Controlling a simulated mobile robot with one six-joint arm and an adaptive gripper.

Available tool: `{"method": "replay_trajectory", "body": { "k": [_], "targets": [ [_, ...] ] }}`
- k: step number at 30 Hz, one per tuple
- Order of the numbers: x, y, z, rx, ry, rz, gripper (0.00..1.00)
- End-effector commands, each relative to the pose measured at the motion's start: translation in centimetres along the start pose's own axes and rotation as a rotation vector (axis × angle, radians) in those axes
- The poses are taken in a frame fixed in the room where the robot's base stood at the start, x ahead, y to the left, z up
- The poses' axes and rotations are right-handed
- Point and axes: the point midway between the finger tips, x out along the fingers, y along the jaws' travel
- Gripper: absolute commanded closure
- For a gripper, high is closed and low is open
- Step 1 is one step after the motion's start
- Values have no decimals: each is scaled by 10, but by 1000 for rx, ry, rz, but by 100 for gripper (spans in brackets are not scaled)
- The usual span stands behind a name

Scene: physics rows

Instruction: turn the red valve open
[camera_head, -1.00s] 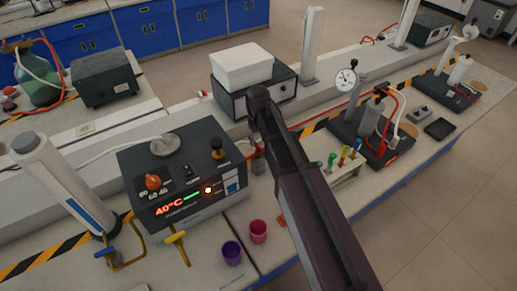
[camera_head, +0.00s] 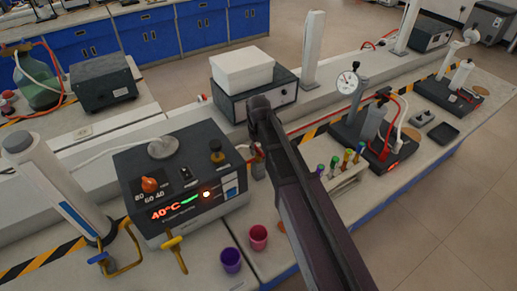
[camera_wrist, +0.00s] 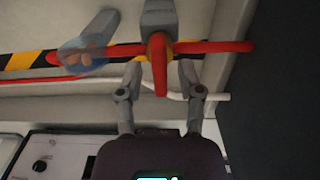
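The red valve (camera_wrist: 212,47) shows in the wrist view as a handle with red arms reaching left, right and down from an orange-yellow hub. A grey stem stands above the hub. My gripper (camera_wrist: 160,72) is open below it, with one finger on each side of the downward red arm. I cannot tell whether either finger touches it. A round bluish translucent thing (camera_wrist: 82,56) overlaps the left arm. In the head view my dark arm covers the area, and I cannot make out the valve or my fingertips clearly.
A heater box reading 40°C (camera_head: 185,200) stands left of my arm. A purple cup (camera_head: 231,261) and a pink cup (camera_head: 258,238) are near the bench front. A tube rack (camera_head: 345,180) is close on my arm's right. A white box (camera_head: 242,68) sits behind.

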Motion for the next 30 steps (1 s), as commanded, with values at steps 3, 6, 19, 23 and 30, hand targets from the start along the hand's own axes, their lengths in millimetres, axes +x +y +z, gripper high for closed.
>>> {"method": "replay_trajectory", "body": {
  "k": [3, 6, 19, 23, 30],
  "targets": [
    [0, 0, 0, 0, 0, 0, 98],
    [0, 0, 0, 0, 0, 0, 100],
    [0, 0, 0, -43, 0, 0, 100],
    [0, 1, 0, -96, 0, -1, 100],
    [0, 1, 1, -259, 0, -1, 100]
  ]
}}
